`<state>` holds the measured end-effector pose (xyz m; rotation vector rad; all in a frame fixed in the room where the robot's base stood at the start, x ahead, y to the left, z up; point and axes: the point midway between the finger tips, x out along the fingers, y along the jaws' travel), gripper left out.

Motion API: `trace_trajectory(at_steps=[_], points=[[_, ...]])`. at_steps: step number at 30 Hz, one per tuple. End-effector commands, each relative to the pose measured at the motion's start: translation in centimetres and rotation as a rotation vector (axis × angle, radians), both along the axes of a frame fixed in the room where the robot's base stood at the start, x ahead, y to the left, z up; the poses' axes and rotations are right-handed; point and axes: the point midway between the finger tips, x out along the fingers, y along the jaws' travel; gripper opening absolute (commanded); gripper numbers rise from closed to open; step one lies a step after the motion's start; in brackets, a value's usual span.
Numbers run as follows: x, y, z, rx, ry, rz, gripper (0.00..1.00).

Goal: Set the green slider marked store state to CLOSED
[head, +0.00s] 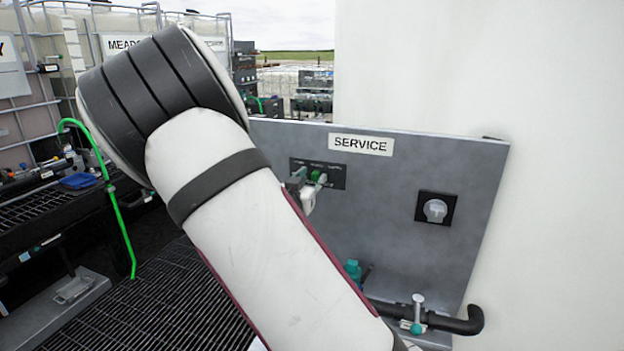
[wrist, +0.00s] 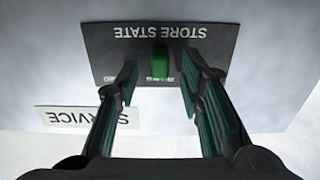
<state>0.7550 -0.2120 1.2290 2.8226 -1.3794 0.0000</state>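The green slider (wrist: 160,65) sits on a dark plate (wrist: 105,45) lettered STORE STATE, which appears upside down in the wrist view. Small marks beside the slider are partly hidden and too small to read. My gripper (wrist: 158,78) is open, with one finger on each side of the slider and a gap to it on both sides. I cannot tell how far the fingertips are from the plate. In the head view the same plate (head: 338,180) is on the grey SERVICE panel, with my gripper (head: 314,183) in front of it.
The grey panel (head: 400,240) bears a SERVICE sign (head: 360,145) above the plate and a round grey knob (head: 435,210) to the right. Black pipework with a valve (head: 418,315) runs along its foot. A green hose (head: 117,220) and caged tanks stand at left.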

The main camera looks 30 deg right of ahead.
Motion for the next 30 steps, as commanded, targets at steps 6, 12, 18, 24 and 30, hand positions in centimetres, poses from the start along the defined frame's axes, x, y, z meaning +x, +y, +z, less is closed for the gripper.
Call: trace_trajectory(at_steps=[6,12,18,24,30], points=[[0.5,-0.6,0.0,0.001,0.001,0.001,0.35],[0.4,-0.6,0.0,0.001,0.001,0.001,0.33],[0.4,-0.6,0.0,0.001,0.001,0.001,0.0],[0.3,-0.7,0.0,0.001,0.001,0.0,0.0],[-1.8,-2.2,0.2,0.0,0.002,-0.004,0.0]])
